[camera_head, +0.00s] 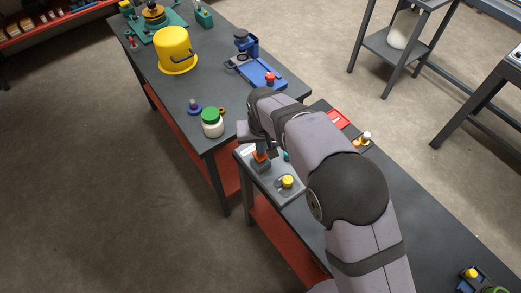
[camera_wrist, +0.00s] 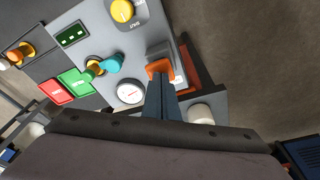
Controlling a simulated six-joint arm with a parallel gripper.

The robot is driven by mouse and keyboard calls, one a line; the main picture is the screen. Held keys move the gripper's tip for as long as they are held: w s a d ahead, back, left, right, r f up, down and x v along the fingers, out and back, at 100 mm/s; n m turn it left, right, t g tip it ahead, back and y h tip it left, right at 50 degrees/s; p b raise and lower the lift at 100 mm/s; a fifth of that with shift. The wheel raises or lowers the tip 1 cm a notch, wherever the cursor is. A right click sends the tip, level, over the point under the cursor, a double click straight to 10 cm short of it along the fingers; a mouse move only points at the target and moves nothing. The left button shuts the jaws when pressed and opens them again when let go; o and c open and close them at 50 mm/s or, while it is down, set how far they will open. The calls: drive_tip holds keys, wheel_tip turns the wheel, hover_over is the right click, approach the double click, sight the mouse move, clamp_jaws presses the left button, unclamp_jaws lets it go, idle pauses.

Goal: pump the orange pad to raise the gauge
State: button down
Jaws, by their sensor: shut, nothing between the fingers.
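The orange pad (camera_wrist: 159,67) sits on a grey block at the edge of a grey panel (camera_wrist: 90,20) in the wrist view. It also shows in the head view (camera_head: 260,156), just below my gripper. The round white gauge (camera_wrist: 130,93) lies beside the pad, with a small needle whose reading is too small to tell. My gripper (camera_wrist: 160,82) is shut and empty, its fingertips at the pad's near edge. I cannot tell whether they touch it. In the head view my arm covers part of the panel, and I cannot make out the gauge.
A green-lidded jar (camera_head: 212,125) and yellow bucket (camera_head: 175,50) stand on the neighbouring table.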

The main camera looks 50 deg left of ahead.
drive_tip(key=shift+f, duration=0.6)
drive_tip(key=shift+r, duration=0.25)
drive_tip(key=shift+a+p+v, duration=0.1)
drive_tip(key=shift+p+v, duration=0.4)
drive_tip(key=shift+v, duration=0.2)
drive_tip(key=shift+a+p+v, duration=0.15)
drive_tip(key=shift+p+v, duration=0.35)
drive_tip(key=shift+v, duration=0.15)
drive_tip(key=shift+w+r, duration=0.15)
drive_tip(key=shift+r, duration=0.05)
drive_tip(key=p+v, duration=0.1)
drive_tip(key=v, duration=0.1)
drive_tip(key=p+v, duration=0.1)
drive_tip(key=a+p+v, duration=0.1)
drive_tip(key=p+v, duration=0.1)
drive_tip(key=shift+w+d+r, duration=0.1)
drive_tip(key=shift+w+r, duration=0.15)
drive_tip(key=shift+r, duration=0.25)
